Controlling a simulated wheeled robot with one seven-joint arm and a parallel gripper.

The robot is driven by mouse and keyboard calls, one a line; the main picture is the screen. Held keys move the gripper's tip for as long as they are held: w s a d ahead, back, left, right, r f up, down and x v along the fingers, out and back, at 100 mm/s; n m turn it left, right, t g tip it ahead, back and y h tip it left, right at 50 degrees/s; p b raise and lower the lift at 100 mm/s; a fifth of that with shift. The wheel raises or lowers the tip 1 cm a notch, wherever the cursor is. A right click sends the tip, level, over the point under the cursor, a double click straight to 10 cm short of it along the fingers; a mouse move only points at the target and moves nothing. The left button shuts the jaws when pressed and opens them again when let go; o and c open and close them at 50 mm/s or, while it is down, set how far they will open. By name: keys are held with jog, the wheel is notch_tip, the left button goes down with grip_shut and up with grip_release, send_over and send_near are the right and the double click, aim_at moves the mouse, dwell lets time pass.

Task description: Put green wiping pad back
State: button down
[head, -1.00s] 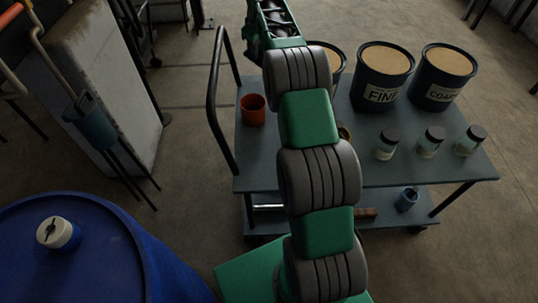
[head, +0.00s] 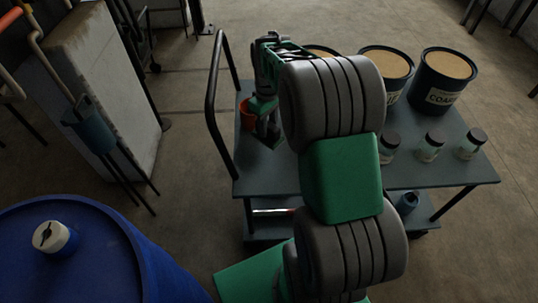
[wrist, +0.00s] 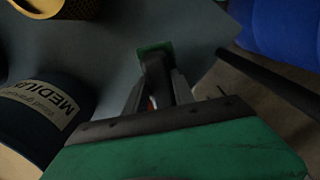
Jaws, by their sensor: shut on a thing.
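The green wiping pad (wrist: 154,47) shows as a thin green edge below a dark grip piece in the wrist view. My gripper (wrist: 158,82) is shut on that dark piece, with the pad at its tips. In the head view my gripper (head: 264,108) points down over the left part of the cart top (head: 250,161), close beside the orange-red cup (head: 246,114). The pad (head: 268,136) looks dark there, at or just above the cart top. I cannot tell whether it touches the surface.
Tubs with labels, one reading COARSE (head: 441,82), stand at the back right. Lidded jars (head: 431,146) stand in front of them. The cart's handle rail (head: 213,105) rises at the left. A blue drum (head: 75,245) stands front left. The cart top's front left is clear.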

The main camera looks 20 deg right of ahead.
aim_at(269, 145)
jog(key=s+f, duration=0.1)
jog(key=s+a+f, duration=0.1)
jog(key=f, duration=0.1)
jog(key=s+f, duration=0.1)
jog(key=f, duration=0.1)
jog(key=shift+s+a+f, duration=0.15)
jog(key=shift+s+a, duration=0.05)
jog(key=shift+s, duration=0.2)
notch_tip(269, 145, down, 3)
jog(key=shift+f+b, duration=0.15)
jog(key=shift+b, duration=0.25)
jog(key=c, duration=1.1)
grip_release()
jog(key=shift+o, duration=0.2)
notch_tip(269, 145, up, 12)
jog(key=p, duration=0.2)
jog(key=s+a+r+m+t, duration=0.2)
jog(key=s+a+m, duration=0.2)
jog(key=s+a, duration=0.8)
notch_tip(269, 145, up, 15)
jog(key=d+t+p, duration=0.1)
jog(key=d+p, duration=0.1)
jog(key=p, duration=0.9)
jog(key=shift+f, duration=0.15)
